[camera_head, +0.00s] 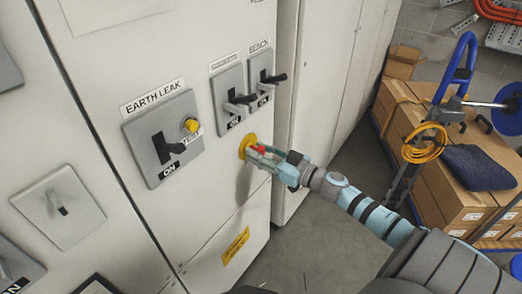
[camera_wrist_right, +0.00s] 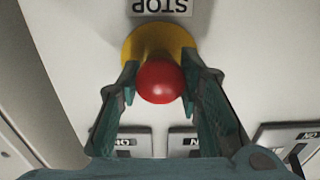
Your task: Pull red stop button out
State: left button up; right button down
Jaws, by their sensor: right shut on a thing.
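In the head view the right gripper (camera_head: 262,153) reaches the cabinet from the right. My left gripper is not in view.
The cabinet (camera_head: 215,200) carries an EARTH LEAK switch panel (camera_head: 160,138) and two smaller switch panels above the button. A yellow sticker (camera_head: 236,246) is below it. Cardboard boxes (camera_head: 440,185) and a blue-handled trolley (camera_head: 462,62) stand at right. Grey floor (camera_head: 310,235) lies clear between.

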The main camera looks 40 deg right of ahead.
jog(key=c, duration=1.1)
grip_release()
jog(key=shift+s, duration=0.15)
jog(key=shift+d, duration=0.1)
jog(key=v, duration=1.2)
